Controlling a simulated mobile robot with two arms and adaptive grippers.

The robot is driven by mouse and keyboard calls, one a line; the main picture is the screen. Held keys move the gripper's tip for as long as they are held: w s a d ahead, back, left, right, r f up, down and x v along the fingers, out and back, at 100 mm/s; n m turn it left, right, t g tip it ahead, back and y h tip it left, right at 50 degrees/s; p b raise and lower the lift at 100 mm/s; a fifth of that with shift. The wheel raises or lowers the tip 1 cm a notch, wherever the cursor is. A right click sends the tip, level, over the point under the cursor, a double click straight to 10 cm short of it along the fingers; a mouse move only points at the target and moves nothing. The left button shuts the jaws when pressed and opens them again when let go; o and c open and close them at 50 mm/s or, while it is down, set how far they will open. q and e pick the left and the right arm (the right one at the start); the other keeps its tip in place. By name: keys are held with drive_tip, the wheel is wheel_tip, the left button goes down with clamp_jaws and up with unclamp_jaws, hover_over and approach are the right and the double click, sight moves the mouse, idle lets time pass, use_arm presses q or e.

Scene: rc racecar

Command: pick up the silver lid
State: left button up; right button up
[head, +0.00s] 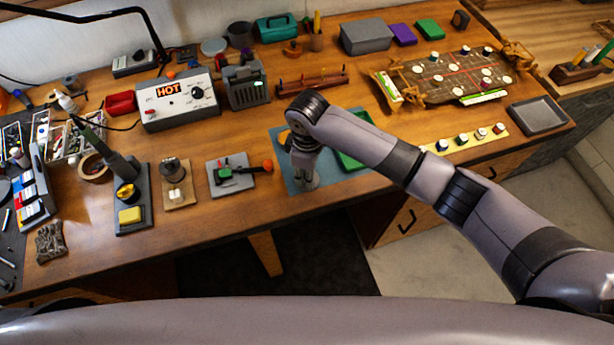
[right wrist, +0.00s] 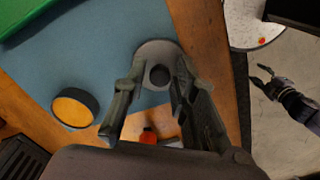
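The silver lid (right wrist: 146,52) is a round grey disc with a dark round centre. It lies on the blue mat near the table's front edge in the right wrist view. My right gripper (right wrist: 158,84) is open, pointing down, with its fingers on either side of the lid's dark centre. I cannot tell whether they touch it. In the head view my right gripper (head: 304,182) is over the mat's front part, and the lid is hard to make out there. My left gripper (right wrist: 261,77) is over the floor at the right of the wrist view, fingers apart and empty.
A dark-rimmed disc with an orange-yellow face (right wrist: 75,107) lies on the blue mat (right wrist: 110,55). A green tray (head: 352,153) is beside my right wrist. An orange-handled tool (head: 267,166) lies close by on the left. A grey stand (head: 216,186) is beyond it.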

drive_tip(key=c, duration=0.5)
